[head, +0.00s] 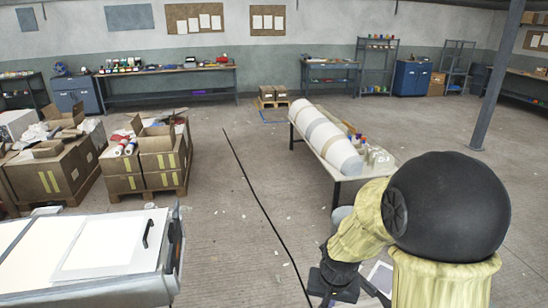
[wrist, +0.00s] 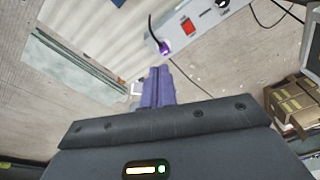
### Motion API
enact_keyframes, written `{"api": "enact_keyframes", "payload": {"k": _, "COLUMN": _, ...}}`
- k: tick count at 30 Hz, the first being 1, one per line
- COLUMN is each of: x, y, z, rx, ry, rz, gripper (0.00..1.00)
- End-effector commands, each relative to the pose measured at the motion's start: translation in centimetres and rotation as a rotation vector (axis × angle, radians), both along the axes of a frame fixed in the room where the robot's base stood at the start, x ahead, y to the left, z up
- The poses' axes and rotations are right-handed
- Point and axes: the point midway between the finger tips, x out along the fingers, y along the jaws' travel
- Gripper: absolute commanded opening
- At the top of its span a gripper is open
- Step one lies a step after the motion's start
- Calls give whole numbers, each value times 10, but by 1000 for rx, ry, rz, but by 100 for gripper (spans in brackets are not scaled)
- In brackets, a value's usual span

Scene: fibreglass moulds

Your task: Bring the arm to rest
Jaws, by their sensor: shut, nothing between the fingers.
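My arm stands at the lower right in the head view, with a large black joint and yellowish covers. My gripper (wrist: 157,88) shows in the wrist view as two purple-grey fingers side by side, shut and empty. In the head view the end of the arm hangs low near the bottom edge, partly cut off, and its fingers cannot be made out there. Nothing is held.
A table (head: 338,176) with a long white cylinder (head: 325,138) stands just beyond my arm. Cardboard boxes (head: 55,172) stand at left, and a pale flat-topped unit (head: 100,245) at lower left. A pillar (head: 497,80) rises at right. The middle floor (head: 245,150) is mostly clear.

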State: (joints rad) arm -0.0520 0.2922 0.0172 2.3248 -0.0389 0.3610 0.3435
Motion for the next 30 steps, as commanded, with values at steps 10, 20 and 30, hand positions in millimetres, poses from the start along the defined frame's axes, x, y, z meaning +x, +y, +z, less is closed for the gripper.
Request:
{"api": "enact_keyframes", "payload": {"k": 10, "x": -77, "y": -22, "z": 40, "rx": -46, "ry": -65, "rz": 216, "gripper": 0}}
{"api": "enact_keyframes", "payload": {"k": 20, "x": -83, "y": -23, "z": 41, "rx": -49, "ry": -67, "rz": 237, "gripper": 0}}
{"api": "enact_keyframes", "payload": {"k": 30, "x": -82, "y": -23, "z": 41, "rx": -49, "ry": -67, "rz": 236, "gripper": 0}}
